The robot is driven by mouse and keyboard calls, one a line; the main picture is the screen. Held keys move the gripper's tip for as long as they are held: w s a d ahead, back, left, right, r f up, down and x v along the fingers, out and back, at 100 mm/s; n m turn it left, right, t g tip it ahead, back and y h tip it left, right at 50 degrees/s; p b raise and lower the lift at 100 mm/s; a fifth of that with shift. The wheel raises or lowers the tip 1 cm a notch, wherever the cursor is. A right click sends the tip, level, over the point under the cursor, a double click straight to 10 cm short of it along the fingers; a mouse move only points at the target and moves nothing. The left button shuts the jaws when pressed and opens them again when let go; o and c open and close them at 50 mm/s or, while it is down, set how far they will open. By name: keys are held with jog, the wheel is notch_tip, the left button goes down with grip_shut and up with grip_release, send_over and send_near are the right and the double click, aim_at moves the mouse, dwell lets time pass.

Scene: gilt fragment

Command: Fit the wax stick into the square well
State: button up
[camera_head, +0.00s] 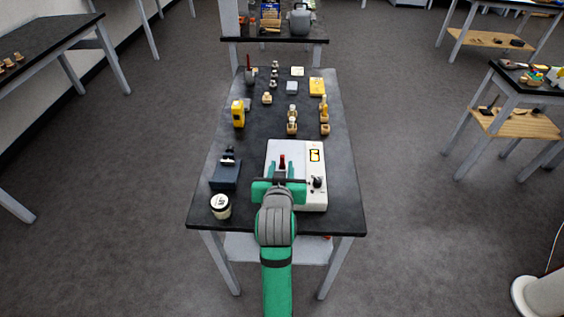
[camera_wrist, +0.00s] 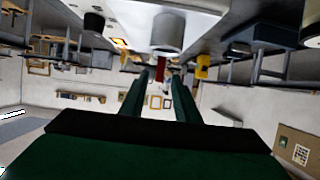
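A slim dark red stick (camera_head: 282,161), which I take for the wax stick, stands upright at the white device. In the wrist view, which is upside down, the stick (camera_wrist: 161,73) appears between and beyond my fingertips, in line with a grey metal cylinder (camera_wrist: 168,32) on the device. I cannot tell whether it sits in the cylinder. My gripper (camera_head: 281,172) is over the white device, its fingers pointing away from me. The fingers look apart, with a gap on either side of the stick. I cannot clearly make out a square well.
The white device (camera_head: 315,188) has a lit display and a black knob. To its left are a dark blue box (camera_head: 224,177) and a white jar (camera_head: 220,206). A yellow device (camera_head: 238,113) and several small wooden pieces stand farther back. Dark tabletop lies bare between them.

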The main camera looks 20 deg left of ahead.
jog(key=v, duration=0.7)
jog(key=s+d+f+m+t+h, duration=0.1)
jog(key=s+d+f, duration=0.4)
jog(key=s+f, duration=0.25)
jog(key=s+d+f+m+h, duration=0.1)
jog(key=s+d+f, duration=0.3)
jog(key=s+f, duration=0.3)
jog(key=s+d+h, duration=0.1)
jog(key=s+d, duration=0.2)
jog(key=s, duration=0.6)
jog(key=s+d+f+m+t, duration=0.1)
jog(key=s+d, duration=0.3)
jog(key=s, duration=0.6)
jog(key=shift+s+d+f+h, duration=0.2)
jog(key=shift+s+h, duration=0.1)
jog(key=shift+h, duration=0.1)
jog(key=shift+w, duration=0.15)
